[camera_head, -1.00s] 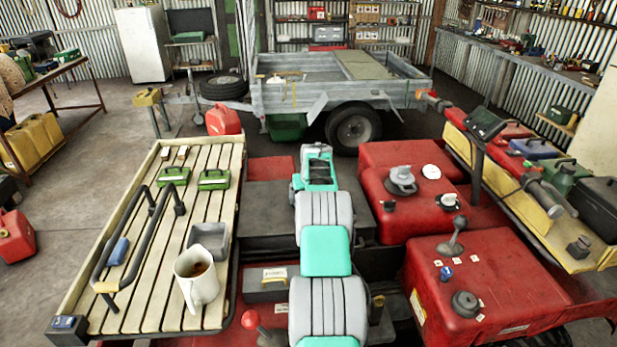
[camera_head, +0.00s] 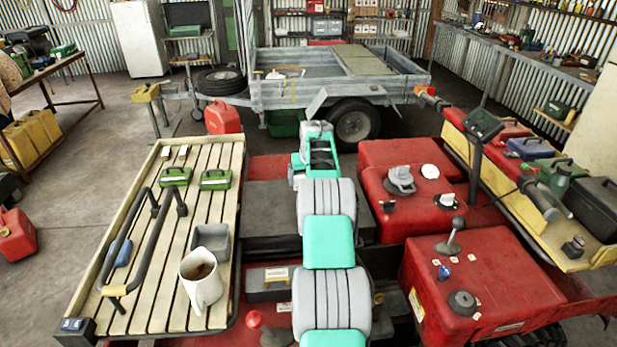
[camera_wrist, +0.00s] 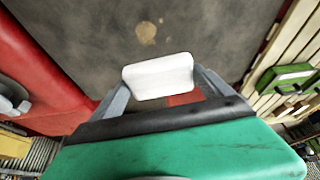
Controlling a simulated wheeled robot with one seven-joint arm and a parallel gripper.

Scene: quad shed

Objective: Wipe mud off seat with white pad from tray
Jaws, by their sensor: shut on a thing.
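My gripper (camera_wrist: 160,82) is shut on a white pad (camera_wrist: 158,74), held crosswise between its two grey fingers. In the wrist view they are over the dark seat (camera_wrist: 75,45). A tan mud patch (camera_wrist: 147,33) lies on the seat beyond the pad, apart from it in the picture. I cannot tell whether the pad touches the seat. In the head view the dark seat (camera_head: 262,207) lies left of my arm, which hides part of it and the gripper's fingers. A small grey tray (camera_head: 222,240) stands on the slatted rack and looks empty.
The slatted rack (camera_head: 150,290) at left bears a mug (camera_head: 201,282), a black bar handle and two green boxes (camera_head: 175,176). Red bodywork (camera_head: 480,275) with knobs and a lever rises at right. A trailer (camera_head: 285,93) stands behind.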

